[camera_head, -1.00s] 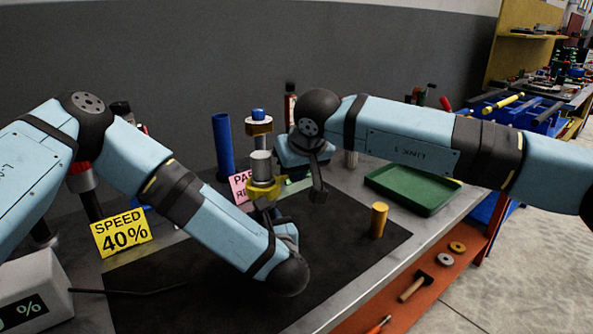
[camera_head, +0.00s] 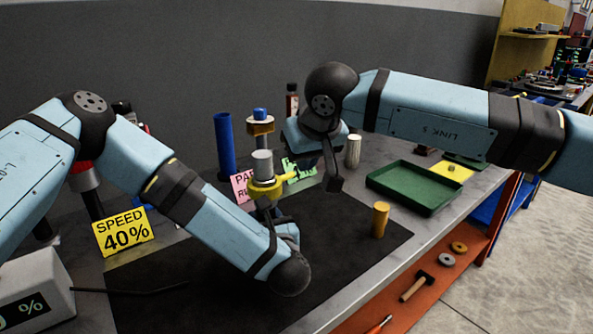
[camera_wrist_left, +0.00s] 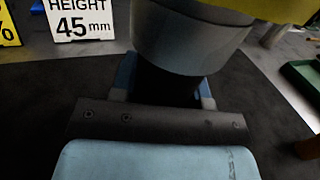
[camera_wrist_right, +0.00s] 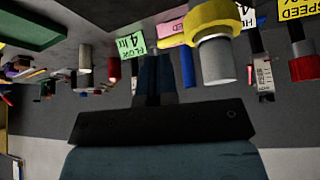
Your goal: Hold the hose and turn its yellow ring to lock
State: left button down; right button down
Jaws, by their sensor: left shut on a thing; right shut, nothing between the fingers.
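The yellow ring (camera_head: 267,189) with a side lug sits below a grey cylinder (camera_head: 262,162), above the mat; its yellow edge also shows at the top of the left wrist view (camera_wrist_left: 285,8). My left gripper (camera_wrist_left: 165,88) is shut on the dark hose under a wide grey collar (camera_wrist_left: 185,38); its fingers are mostly hidden in the head view. My right gripper (camera_head: 334,186) is shut and empty, to the right of the ring and apart from it. In the right wrist view its closed fingers (camera_wrist_right: 155,72) are beside the ring (camera_wrist_right: 215,20).
A brass-coloured cylinder (camera_head: 381,220) stands on the dark mat (camera_head: 340,250). A green tray (camera_head: 415,188) lies to the right. A blue tube (camera_head: 224,145), pink and green cards, and a yellow speed sign (camera_head: 124,232) stand around. The mat's front right is clear.

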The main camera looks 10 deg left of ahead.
jog(key=w+d+v, duration=0.1)
jog(key=v, duration=0.8)
jog(key=shift+w, duration=0.1)
pick_arm(q)
jog(key=c, duration=0.5)
grip_release()
jog(key=shift+c, duration=0.2)
jog(key=shift+f, duration=0.1)
